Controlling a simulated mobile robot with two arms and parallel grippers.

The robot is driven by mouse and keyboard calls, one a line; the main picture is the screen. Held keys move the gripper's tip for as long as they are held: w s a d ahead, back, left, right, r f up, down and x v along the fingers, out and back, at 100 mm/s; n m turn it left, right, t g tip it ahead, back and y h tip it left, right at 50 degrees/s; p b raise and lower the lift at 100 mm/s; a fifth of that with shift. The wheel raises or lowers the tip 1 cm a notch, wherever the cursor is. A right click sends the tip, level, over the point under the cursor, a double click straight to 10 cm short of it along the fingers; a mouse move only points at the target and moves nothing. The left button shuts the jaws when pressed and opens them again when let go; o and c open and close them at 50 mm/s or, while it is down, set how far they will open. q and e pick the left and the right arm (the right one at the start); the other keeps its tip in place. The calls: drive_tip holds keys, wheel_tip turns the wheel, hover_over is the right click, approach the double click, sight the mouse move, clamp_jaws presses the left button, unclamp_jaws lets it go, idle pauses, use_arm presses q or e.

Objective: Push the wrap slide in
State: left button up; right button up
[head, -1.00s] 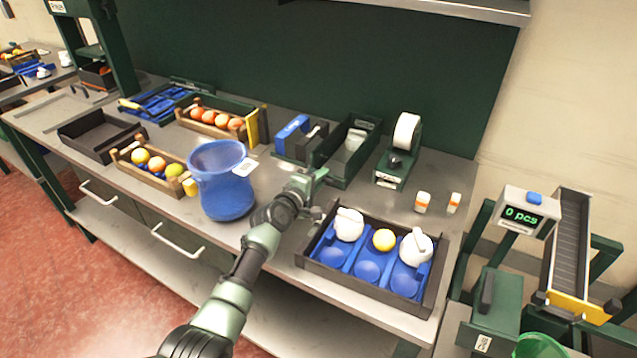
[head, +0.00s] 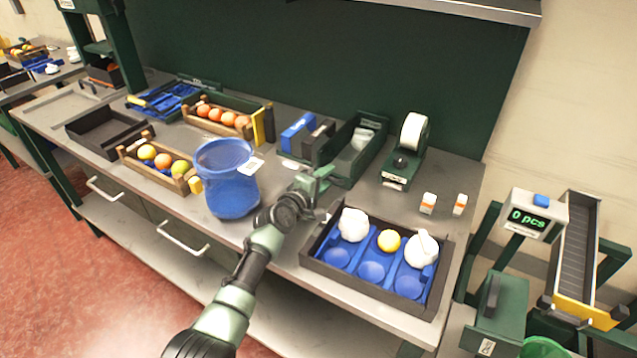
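My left gripper (head: 318,181) is over the bench, left of the dark tray (head: 318,272) and in front of an open green bin (head: 345,181). It appears apart from both; its finger gap is not clear. In the tray, a blue moulded insert (head: 371,271) has several round hollows. Its back row holds a white wrapped ball (head: 353,225), a bare yellow fruit (head: 389,240) and another white wrapped ball (head: 421,250). The green bin holds white material (head: 362,139). I cannot tell which part is the wrap slide. My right gripper is not in view.
A blue bucket (head: 229,190) stands left of my gripper. A green roll dispenser (head: 406,161) stands behind the tray, with two small white-and-orange containers (head: 428,204) to its right. Fruit crates (head: 218,130) stand further left.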

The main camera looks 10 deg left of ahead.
use_arm(q)
drive_tip(key=v, duration=0.7)
idle(0.5)
